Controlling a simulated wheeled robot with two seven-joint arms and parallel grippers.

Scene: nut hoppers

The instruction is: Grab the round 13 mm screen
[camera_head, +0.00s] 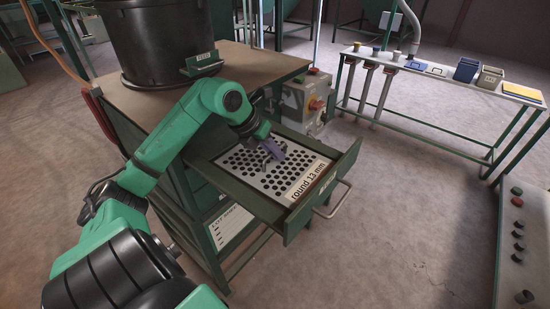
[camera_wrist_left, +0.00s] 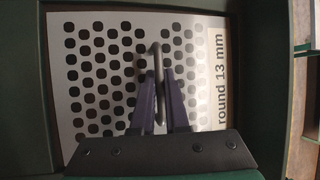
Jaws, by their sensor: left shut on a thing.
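The round 13 mm screen (camera_head: 276,178) is a light grey metal plate with rows of dark holes and a "round 13 mm" label along its front edge. It sits inside the open green drawer (camera_head: 322,200) of the cabinet. My left gripper (camera_head: 273,152) is over the middle of the screen, its fingers pointing down. In the left wrist view the screen (camera_wrist_left: 100,75) fills most of the picture. There my left gripper (camera_wrist_left: 162,95) is shut on the screen's thin upright grey handle (camera_wrist_left: 156,62). I cannot tell whether the plate is lifted off the drawer floor. My right gripper is not in view.
A black bucket (camera_head: 158,40) stands on the cabinet top (camera_head: 255,65), left of the drawer. A grey control box (camera_head: 305,102) is behind the drawer. A narrow table (camera_head: 440,82) with small bins stands at the back right. The floor (camera_head: 400,200) right of the drawer is clear.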

